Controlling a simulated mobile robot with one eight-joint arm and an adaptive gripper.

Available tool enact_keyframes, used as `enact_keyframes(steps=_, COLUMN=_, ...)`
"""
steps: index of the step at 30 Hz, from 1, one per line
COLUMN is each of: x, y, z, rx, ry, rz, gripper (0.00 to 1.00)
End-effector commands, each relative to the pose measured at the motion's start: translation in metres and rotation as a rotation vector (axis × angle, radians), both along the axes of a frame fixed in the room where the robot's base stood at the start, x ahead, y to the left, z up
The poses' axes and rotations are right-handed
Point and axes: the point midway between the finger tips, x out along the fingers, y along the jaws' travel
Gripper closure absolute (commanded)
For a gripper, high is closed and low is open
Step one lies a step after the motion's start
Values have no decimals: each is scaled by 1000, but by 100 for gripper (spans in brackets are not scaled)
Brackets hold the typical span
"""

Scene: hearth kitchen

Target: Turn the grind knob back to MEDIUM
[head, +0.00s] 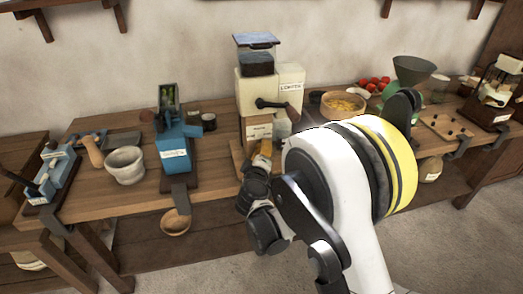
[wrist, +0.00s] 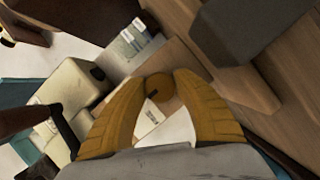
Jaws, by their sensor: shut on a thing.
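The coffee grinder (head: 255,92) is a cream, boxy mill with a wooden lower part, standing at the middle of the bench. The grind knob (wrist: 160,88) is a small round brown knob with a dark mark on its face; it shows between my fingertips in the wrist view. My gripper (wrist: 161,80) has orange fingers closed on the knob from both sides. In the head view my gripper (head: 263,149) is at the front of the grinder's lower part and hides the knob. A pale label (wrist: 150,117) lies beside the knob, too small to read, so the setting cannot be told.
A dark crank handle (head: 275,105) sticks out of the grinder just above my gripper. A blue mill (head: 176,150) and a grey mortar (head: 125,166) stand to the left.

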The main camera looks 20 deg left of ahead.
Motion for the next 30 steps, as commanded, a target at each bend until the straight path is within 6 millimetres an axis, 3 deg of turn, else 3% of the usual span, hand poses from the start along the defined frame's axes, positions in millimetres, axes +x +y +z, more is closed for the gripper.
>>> enact_keyframes(steps=14, x=1, y=0, z=0, rx=-12, ry=-8, rz=0, gripper=96)
enact_keyframes(steps=15, x=1, y=0, z=0, rx=-12, ry=-8, rz=0, gripper=60)
enact_keyframes(steps=17, x=1, y=0, z=0, rx=-12, ry=-8, rz=0, gripper=44)
enact_keyframes(steps=26, x=-1, y=0, z=0, rx=-11, ry=-7, rz=0, gripper=44)
enact_keyframes(steps=30, x=-13, y=-2, z=3, rx=-12, ry=-7, rz=1, gripper=44)
